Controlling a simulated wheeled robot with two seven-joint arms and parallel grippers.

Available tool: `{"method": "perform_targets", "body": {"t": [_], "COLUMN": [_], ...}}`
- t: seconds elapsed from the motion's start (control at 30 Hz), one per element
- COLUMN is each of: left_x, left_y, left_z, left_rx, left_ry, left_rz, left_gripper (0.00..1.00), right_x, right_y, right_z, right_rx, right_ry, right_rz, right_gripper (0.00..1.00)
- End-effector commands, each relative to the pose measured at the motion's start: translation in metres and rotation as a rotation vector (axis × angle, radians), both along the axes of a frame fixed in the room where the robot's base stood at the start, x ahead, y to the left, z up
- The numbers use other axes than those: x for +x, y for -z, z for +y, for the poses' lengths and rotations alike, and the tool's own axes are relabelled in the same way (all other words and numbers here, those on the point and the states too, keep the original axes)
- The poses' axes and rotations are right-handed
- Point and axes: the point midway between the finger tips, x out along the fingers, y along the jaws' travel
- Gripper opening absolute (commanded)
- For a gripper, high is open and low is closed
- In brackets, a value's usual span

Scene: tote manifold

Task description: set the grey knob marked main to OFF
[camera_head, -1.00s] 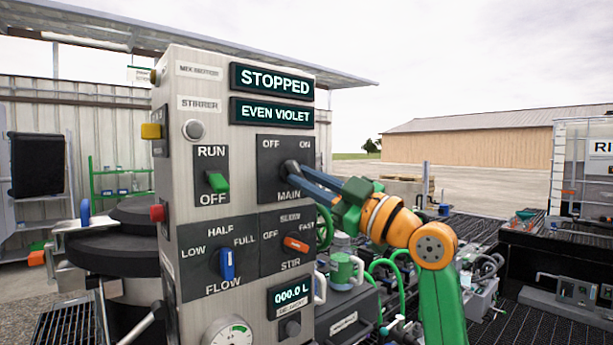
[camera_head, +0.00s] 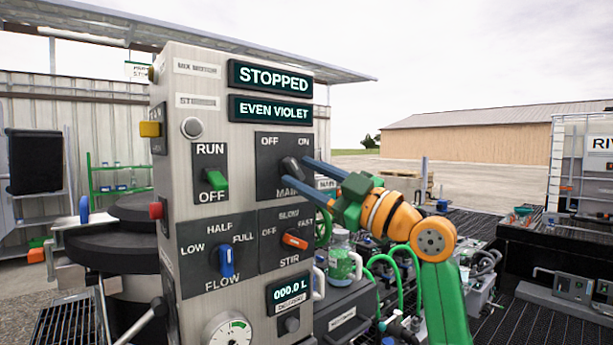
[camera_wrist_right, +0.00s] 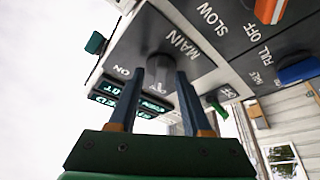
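The grey main knob (camera_head: 293,169) sits on a dark plate marked OFF at upper left, ON at upper right and MAIN below, on the control panel. In the head view its bar looks slanted from upper left to lower right, its upper end toward OFF; its pointer mark is not clear. My right gripper (camera_head: 301,173) is open, its two blue fingers apart with one on each side of the knob. In the right wrist view the knob (camera_wrist_right: 161,67) shows between and beyond the fingertips; I cannot tell whether they touch it. My left gripper is not in view.
Close by on the panel are the green run switch (camera_head: 216,180), blue flow knob (camera_head: 226,261) and orange stir knob (camera_head: 295,241). The displays (camera_head: 270,78) read STOPPED and EVEN VIOLET. Green hoses and equipment stand below my right arm.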

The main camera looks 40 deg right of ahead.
Motion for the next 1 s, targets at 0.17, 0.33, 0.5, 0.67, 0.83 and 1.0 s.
{"method": "perform_targets", "body": {"t": [0.17,0.33,0.5,0.67,0.83,1.0], "left_x": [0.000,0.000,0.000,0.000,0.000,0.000], "left_y": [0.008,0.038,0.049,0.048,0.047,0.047], "left_z": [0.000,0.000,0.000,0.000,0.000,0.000], "left_rx": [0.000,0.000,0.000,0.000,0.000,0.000], "left_ry": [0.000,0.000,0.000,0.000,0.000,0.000], "left_rz": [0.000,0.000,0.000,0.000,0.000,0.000], "left_gripper": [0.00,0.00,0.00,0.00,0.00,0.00], "right_x": [-0.005,-0.038,-0.061,-0.065,-0.065,-0.064], "right_y": [0.006,0.022,0.025,0.023,0.022,0.022], "right_z": [-0.002,-0.013,-0.020,-0.021,-0.021,-0.021], "right_rx": [-0.001,-0.003,-0.001,0.000,0.000,0.000], "right_ry": [0.001,0.005,0.002,0.000,0.000,0.000], "right_rz": [0.001,-0.003,0.000,0.000,0.000,0.000], "right_gripper": [0.49,0.49,0.49,0.49,0.49,0.49]}}
